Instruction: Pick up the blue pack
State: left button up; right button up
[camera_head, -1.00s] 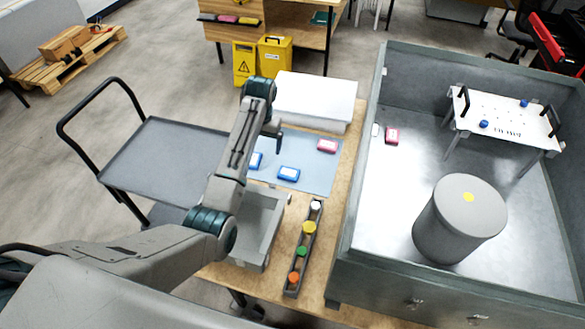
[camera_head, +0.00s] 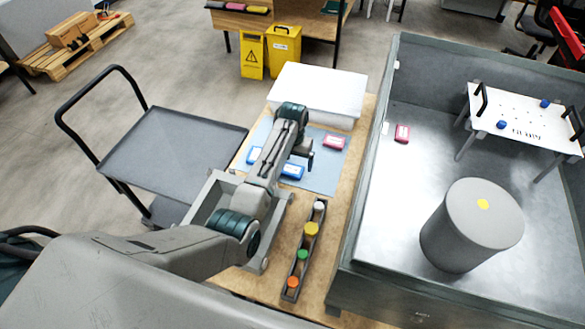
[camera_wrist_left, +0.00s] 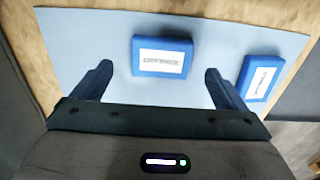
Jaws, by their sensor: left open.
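Two blue packs with white labels lie on the light blue mat (camera_head: 328,178). One blue pack (camera_head: 292,172) is partly behind my left arm; the other blue pack (camera_head: 254,155) is to its left. My left gripper (camera_head: 303,156) is over the mat, pointing down. In the left wrist view, one blue pack (camera_wrist_left: 163,56) shows ahead of the gap between the open fingers (camera_wrist_left: 157,82), with nothing held. The other blue pack (camera_wrist_left: 260,78) is outside the right finger. My right gripper is not in view.
A pink pack (camera_head: 333,142) lies on the mat. A white box (camera_head: 318,92) stands behind. A grey tray (camera_head: 268,238) and a rack (camera_head: 303,255) of coloured caps are nearer. A walled grey bin (camera_head: 402,185) stands right, a cart (camera_head: 170,150) left.

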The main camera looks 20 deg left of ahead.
aim_at(292, 171)
pick_arm(q)
jog(key=shift+s+a+f, duration=0.1)
jog(key=shift+s+f, duration=0.05)
jog(key=shift+f, duration=1.3)
jog(key=shift+c, duration=0.2)
jog(key=shift+r, duration=0.1)
jog(key=c, duration=1)
